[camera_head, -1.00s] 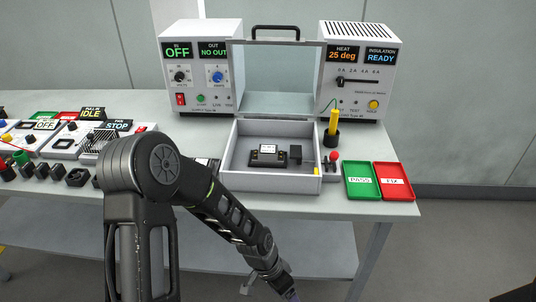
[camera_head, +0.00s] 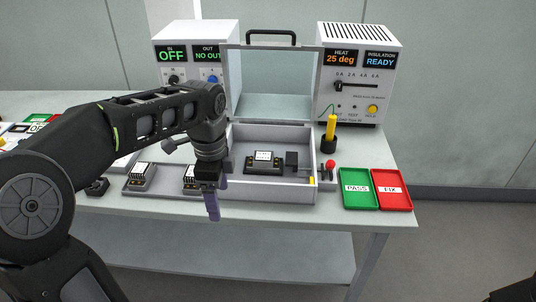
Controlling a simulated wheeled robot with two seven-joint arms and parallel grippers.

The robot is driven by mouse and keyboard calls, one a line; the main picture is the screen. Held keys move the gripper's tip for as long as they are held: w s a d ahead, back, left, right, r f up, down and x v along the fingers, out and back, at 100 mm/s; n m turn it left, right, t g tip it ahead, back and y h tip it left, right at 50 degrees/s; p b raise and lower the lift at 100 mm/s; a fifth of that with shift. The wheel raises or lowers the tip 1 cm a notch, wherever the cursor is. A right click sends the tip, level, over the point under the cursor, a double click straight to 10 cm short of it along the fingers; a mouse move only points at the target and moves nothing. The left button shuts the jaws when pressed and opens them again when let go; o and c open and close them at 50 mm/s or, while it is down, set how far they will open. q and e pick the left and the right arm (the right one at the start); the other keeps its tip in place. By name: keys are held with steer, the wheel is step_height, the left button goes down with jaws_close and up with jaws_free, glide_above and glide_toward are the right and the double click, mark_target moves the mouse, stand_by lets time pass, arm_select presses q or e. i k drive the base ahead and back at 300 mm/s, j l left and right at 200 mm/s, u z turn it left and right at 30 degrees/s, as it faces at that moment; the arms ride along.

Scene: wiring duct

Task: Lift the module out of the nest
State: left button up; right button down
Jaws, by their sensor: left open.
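A black module (camera_head: 263,160) with a white label on top sits in the open white box (camera_head: 270,188), which looks like the nest. A smaller dark block (camera_head: 291,160) stands just right of the module inside the box. My left gripper (camera_head: 215,200) points down at the box's front left corner, left of and nearer than the module. Its purple fingers are open, and I see nothing between them. It partly covers a small module-like unit on the table behind it. My right gripper does not show.
The clear lid (camera_head: 275,68) stands raised behind the box. A yellow probe (camera_head: 332,126) in a black holder, a red-knobbed lever (camera_head: 330,164), the green PASS tray (camera_head: 360,189) and red FIX tray (camera_head: 392,190) are to the right. A grey unit (camera_head: 139,177) is left.

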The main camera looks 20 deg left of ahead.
mark_target(266, 161)
steer(key=i, duration=0.85)
